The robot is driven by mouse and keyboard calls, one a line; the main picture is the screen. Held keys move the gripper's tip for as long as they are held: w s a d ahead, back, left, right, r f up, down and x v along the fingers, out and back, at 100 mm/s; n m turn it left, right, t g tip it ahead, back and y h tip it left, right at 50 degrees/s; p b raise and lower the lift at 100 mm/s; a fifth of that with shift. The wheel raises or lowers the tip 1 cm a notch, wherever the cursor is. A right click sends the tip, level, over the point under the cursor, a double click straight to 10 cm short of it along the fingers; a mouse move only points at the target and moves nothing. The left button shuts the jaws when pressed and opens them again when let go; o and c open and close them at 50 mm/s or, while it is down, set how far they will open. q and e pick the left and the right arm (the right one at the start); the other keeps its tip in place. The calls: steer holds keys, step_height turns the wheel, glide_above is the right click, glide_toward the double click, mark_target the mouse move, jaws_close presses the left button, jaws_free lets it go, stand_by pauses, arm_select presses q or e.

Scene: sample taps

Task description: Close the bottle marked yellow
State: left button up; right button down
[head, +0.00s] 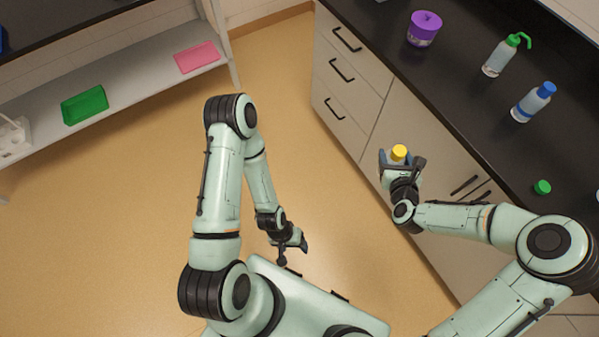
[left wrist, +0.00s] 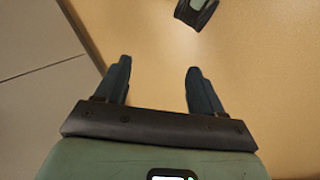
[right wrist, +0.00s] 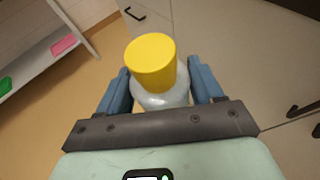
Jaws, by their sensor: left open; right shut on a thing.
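A bottle with a yellow cap is held in my right gripper (head: 402,160), in front of the drawers and off the counter. In the right wrist view the yellow cap (right wrist: 151,63) sits on top of the pale, translucent bottle body (right wrist: 163,97). The right fingers (right wrist: 160,90) are on either side of the body, below the cap. Whether the cap is tight cannot be told. My left gripper (head: 291,243) is open and empty, low over the floor near my base. In the left wrist view its two fingers (left wrist: 157,85) are spread with only floor between them.
On the dark counter (head: 440,75) stand a purple jar (head: 424,29), a green-topped wash bottle (head: 500,57) and a blue-capped bottle (head: 533,103). A small green cap (head: 542,187) lies nearer. A shelf at left holds a green tray (head: 85,105) and a pink tray (head: 196,57).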

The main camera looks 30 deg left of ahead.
steer(key=s+d+r+m+h, duration=0.1)
steer(key=d+r+m+h, duration=0.1)
steer(key=d, duration=0.4)
steer(key=s+d+r+m+t+h, duration=0.1)
steer(key=d+m+h, duration=0.1)
steer(key=d, duration=0.5)
steer(key=shift+d+r+m+h, duration=0.3)
steer(key=shift+r+h, duration=0.1)
steer(key=shift+h, duration=0.3)
